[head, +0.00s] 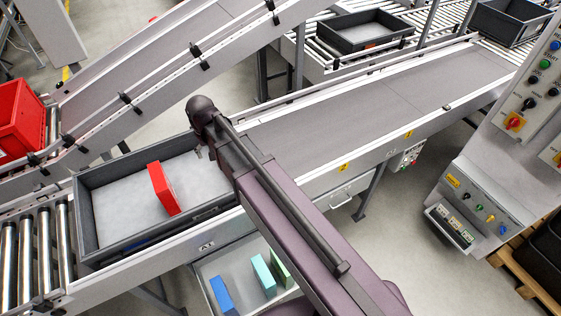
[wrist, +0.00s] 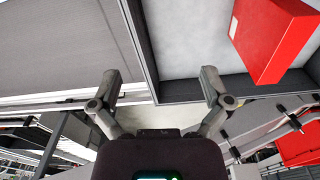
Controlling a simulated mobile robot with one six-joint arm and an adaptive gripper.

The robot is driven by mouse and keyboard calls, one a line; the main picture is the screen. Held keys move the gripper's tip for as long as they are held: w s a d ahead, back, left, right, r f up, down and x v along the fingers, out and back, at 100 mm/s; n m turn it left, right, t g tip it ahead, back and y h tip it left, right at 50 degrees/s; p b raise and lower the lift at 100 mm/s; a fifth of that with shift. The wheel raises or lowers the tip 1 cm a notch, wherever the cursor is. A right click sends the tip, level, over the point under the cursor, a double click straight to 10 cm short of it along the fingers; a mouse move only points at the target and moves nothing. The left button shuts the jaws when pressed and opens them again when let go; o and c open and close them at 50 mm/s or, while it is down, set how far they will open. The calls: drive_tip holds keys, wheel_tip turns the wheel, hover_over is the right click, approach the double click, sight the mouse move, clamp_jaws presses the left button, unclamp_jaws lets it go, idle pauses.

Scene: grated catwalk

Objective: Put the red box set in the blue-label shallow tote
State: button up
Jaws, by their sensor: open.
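A small blue mark shows on the tote's near wall. In the wrist view, the red box (wrist: 272,38) is at the top right with a white patch on its side, and the tote's wall (wrist: 205,88) runs below it. My gripper (wrist: 160,82) is open with nothing between its fingers, apart from the box, near a corner of the tote. In the head view my arm hides the tote's right end and most of my gripper.
A lower tray (head: 207,268) holds blue, teal and green boxes. A red crate (head: 20,118) is at the left. Another dark tote (head: 340,43) is on rollers at the back. Sloping conveyors (head: 400,105) flank the tote, and a control panel (head: 480,205) stands at the right.

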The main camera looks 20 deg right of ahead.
drive_tip(key=s+d, duration=0.5)
drive_tip(key=d, duration=0.5)
drive_tip(key=s+d+m, duration=0.1)
drive_tip(key=s+d, duration=0.4)
drive_tip(key=d, duration=0.4)
drive_tip(key=shift+s+d+g, duration=0.15)
drive_tip(key=shift+d+g, duration=0.2)
drive_tip(key=shift+g, duration=0.05)
drive_tip(key=shift+f, duration=0.15)
drive_tip(key=shift+f+b, duration=0.25)
drive_tip(key=shift+b, duration=0.15)
drive_tip(key=c, duration=0.6)
